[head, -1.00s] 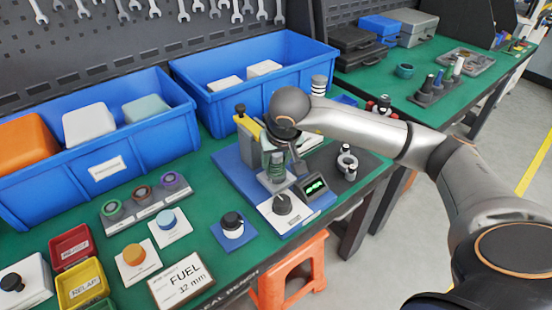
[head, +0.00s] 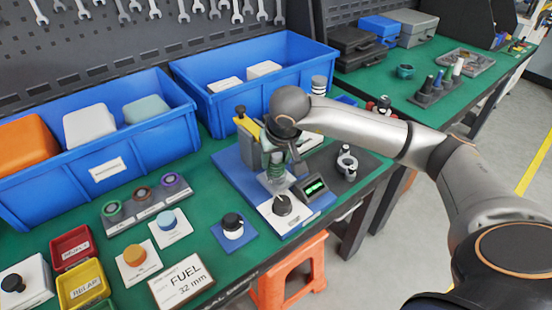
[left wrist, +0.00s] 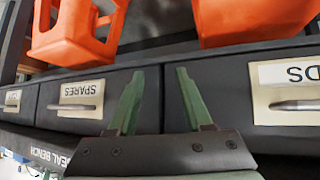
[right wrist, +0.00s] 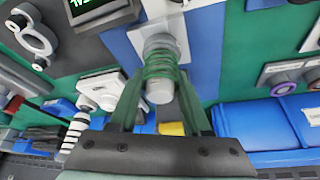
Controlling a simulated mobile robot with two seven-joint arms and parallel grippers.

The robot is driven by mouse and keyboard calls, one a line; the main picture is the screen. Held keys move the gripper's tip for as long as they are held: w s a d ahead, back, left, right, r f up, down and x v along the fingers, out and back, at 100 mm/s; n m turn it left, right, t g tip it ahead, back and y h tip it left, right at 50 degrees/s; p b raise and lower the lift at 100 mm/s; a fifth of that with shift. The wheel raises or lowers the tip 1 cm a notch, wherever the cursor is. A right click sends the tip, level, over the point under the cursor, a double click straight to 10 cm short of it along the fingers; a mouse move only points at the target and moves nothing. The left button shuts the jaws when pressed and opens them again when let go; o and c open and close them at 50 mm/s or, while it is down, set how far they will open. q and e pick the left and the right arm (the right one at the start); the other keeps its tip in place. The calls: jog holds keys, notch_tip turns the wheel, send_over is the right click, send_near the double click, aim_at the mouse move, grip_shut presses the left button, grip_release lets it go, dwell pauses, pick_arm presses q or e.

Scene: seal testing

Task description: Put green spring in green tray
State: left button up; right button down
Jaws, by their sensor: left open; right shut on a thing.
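The green spring (head: 276,168) stands upright around a pale post on the test stand (head: 234,173). My right gripper (head: 280,152) is at the stand and shut on the spring. In the right wrist view the green coils (right wrist: 160,65) sit between its fingers, with the post end showing through them. A small green edge (head: 103,305), possibly the green tray, shows at the bottom of the head view beside the yellow tray; most of it is cut off. My left gripper (left wrist: 155,85) is open and empty, facing the bench drawers, and is not in the head view.
A red tray (head: 71,244) and a yellow tray (head: 84,282) lie at the lower left. Blue bins (head: 100,172) line the back. An orange stool (head: 290,275) is below the bench.

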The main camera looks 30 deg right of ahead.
jog(key=shift+r+p, duration=2.6)
jog(key=shift+r, duration=1.4)
